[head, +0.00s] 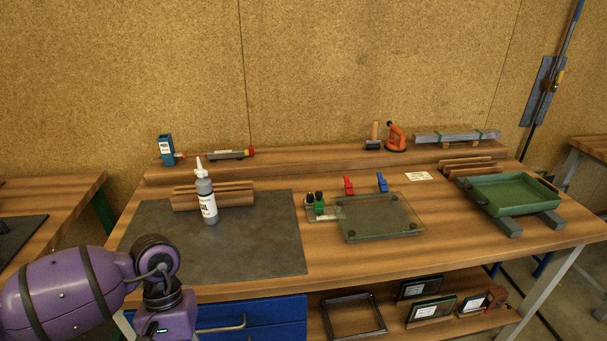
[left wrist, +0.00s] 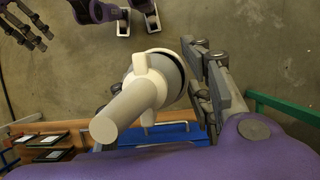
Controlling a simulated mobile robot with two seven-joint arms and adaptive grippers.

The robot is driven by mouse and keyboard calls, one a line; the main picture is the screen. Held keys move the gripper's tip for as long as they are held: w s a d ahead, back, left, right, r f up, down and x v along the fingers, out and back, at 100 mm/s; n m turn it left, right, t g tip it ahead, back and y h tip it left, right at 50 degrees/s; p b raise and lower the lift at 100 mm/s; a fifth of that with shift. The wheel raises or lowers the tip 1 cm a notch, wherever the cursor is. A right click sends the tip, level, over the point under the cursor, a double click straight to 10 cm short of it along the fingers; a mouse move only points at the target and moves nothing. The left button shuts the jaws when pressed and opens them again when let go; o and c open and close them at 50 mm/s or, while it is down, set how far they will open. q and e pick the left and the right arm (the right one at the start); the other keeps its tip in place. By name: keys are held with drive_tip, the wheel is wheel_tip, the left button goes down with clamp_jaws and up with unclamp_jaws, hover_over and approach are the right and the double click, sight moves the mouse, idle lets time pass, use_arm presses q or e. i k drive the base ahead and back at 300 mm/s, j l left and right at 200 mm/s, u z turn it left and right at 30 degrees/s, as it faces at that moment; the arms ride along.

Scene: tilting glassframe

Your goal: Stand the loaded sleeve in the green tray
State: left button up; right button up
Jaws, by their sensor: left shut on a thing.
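The green tray (head: 509,195) stands on two dark bars at the right of the bench, empty as far as I see. My left arm comes in at the lower left of the head view, but its gripper is out of that picture. In the left wrist view my left gripper (left wrist: 207,84) is shut on a cream-white piece (left wrist: 130,105), a thick cylinder with a cross stub and a dark-rimmed round end. The piece hides part of the grip. I cannot identify a loaded sleeve. My right gripper (left wrist: 28,28) shows at the upper left, fingertips apart, empty.
A dark mat (head: 250,250) bears a white-nozzled bottle (head: 206,197) before a slotted wooden block (head: 236,193). A glass plate (head: 381,217) lies mid-bench, with red and blue clips behind it. Another slotted block (head: 468,166) stands behind the tray.

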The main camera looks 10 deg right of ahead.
sight(508, 197)
drive_tip(key=l+z, duration=0.15)
drive_tip(key=z, duration=0.2)
drive_tip(key=l+z, duration=0.2)
drive_tip(key=z, duration=0.15)
drive_tip(key=i+l+z, duration=0.2)
drive_tip(key=l, duration=0.15)
drive_tip(key=i+l+z, duration=0.15)
drive_tip(key=l, duration=0.15)
drive_tip(key=i+l, duration=0.15)
drive_tip(key=l, duration=0.2)
drive_tip(key=i+l+z, duration=0.15)
drive_tip(key=l, duration=0.2)
